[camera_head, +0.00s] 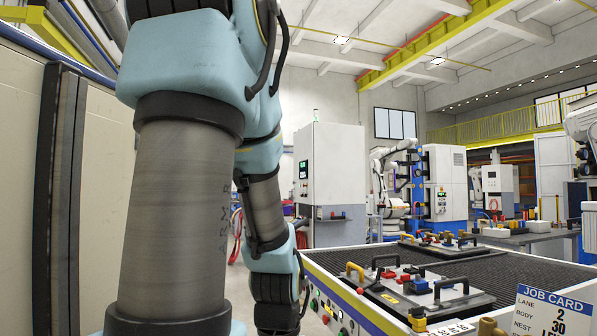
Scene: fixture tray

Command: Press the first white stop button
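A row of small buttons (328,312) runs along the near side panel of the conveyor table, low in the middle of the head view. Green and red ones show, with some pale ones among them. They are too small to tell which is a white stop button. My arm comes down across the left and middle of the view, and its lower end stands just left of this panel. The gripper itself is out of view below the frame.
The conveyor table (503,268) carries fixture trays (455,301) with black and yellow handles. A job card (552,312) stands at the front right. A grey control cabinet (338,165) is behind. A tall pale cabinet (22,190) stands close on the left.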

